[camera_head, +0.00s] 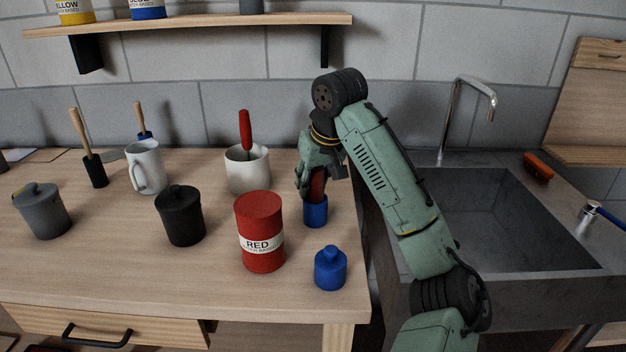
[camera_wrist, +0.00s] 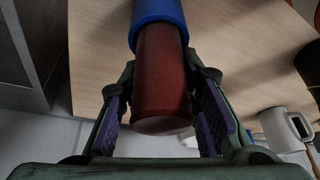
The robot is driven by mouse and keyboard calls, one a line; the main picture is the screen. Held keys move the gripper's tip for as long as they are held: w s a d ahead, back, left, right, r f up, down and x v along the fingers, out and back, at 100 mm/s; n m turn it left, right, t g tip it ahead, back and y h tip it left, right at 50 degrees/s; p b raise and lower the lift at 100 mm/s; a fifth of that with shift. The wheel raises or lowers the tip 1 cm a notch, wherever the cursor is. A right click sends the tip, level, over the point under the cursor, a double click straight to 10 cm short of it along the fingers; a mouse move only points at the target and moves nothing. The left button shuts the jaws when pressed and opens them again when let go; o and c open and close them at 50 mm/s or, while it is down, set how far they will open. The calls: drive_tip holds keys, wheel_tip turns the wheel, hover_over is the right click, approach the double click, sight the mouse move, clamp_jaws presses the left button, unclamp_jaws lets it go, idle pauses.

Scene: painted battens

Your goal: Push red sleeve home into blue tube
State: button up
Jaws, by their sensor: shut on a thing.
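The blue tube (camera_head: 316,213) stands upright on the wooden counter near its right edge; it also shows at the top of the wrist view (camera_wrist: 158,12). The dark red sleeve (camera_head: 318,187) is in line with the tube, its lower end at or inside the tube's mouth; a long part still shows outside in the wrist view (camera_wrist: 162,75). My gripper (camera_head: 312,182) is above the tube, shut on the red sleeve, with a finger on each side of it. How deep the sleeve sits inside the tube is hidden.
A blue lidded jar (camera_head: 330,270) and a red paint can (camera_head: 260,235) stand in front of the tube. A white pot (camera_head: 246,172) with a red-handled tool is to the left. A black jar (camera_head: 180,217) stands farther left. The sink (camera_head: 500,225) lies right.

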drive_tip(key=shift+f, duration=0.25)
drive_tip(key=o, duration=1.2)
drive_tip(key=shift+r, duration=0.15)
drive_tip(key=v, duration=1.1)
drive_tip(key=shift+s+d+r, duration=0.1)
drive_tip(key=shift+s+r, duration=0.05)
drive_tip(key=shift+r, duration=0.25)
